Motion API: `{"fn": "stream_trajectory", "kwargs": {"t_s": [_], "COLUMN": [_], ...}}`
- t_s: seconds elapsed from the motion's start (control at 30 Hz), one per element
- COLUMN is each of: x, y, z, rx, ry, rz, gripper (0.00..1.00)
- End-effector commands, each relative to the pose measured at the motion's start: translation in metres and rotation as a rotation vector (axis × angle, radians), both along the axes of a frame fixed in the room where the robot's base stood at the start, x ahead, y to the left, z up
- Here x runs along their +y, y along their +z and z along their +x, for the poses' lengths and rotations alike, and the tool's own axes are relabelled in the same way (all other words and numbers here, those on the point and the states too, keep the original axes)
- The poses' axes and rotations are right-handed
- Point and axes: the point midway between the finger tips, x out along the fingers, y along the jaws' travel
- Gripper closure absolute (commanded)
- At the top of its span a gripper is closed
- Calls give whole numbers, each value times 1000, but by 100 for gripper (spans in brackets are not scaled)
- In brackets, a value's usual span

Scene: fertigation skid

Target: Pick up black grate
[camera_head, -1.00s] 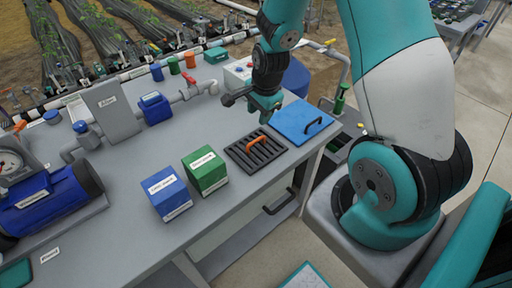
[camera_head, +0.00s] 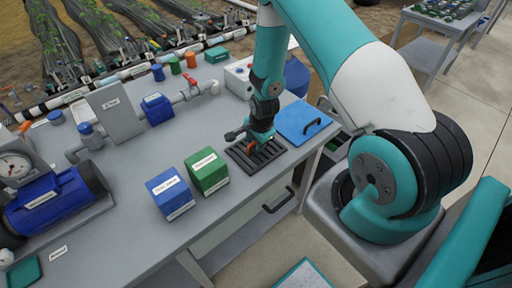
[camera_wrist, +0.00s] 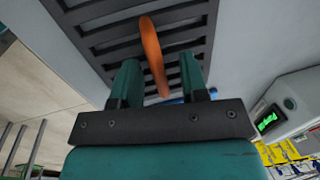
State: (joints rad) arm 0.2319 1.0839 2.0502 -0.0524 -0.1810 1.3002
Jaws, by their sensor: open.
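The black grate (camera_head: 243,161) lies flat on the grey bench near its front edge, beside the blue panel. Its orange handle (camera_wrist: 153,55) stands up across the slats in the wrist view. My gripper (camera_wrist: 158,75) is open right over the grate. Its two green fingers are on either side of the orange handle, and the handle passes between them. In the head view my gripper (camera_head: 254,141) hides much of the handle and part of the grate. I cannot tell whether the fingers touch the handle or the slats.
A blue panel (camera_head: 291,119) with a black handle lies just right of the grate. A green box (camera_head: 208,172) and a blue box (camera_head: 170,195) stand to the left. A red-handled valve (camera_head: 191,88) and pipe are behind.

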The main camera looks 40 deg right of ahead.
Motion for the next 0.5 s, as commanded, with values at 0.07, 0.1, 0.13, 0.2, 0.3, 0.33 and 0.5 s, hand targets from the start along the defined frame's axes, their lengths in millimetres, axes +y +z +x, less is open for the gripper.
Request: {"fn": "stream_trajectory", "kwargs": {"t_s": [0.07,0.1,0.13,0.2,0.3,0.33,0.5], "x": [0,0,0,0,0,0,0], "y": [-4,-5,-5,-5,-5,-5,-5], "z": [1,1,1,1,1,1,1], "rx": [0,-1,-1,-1,-1,-1,-1], "ry": [0,0,0,0,0,0,0], "rz": [0,0,-1,-1,-1,-1,-1], "gripper": [60,60,60,60,62,69,100]}}
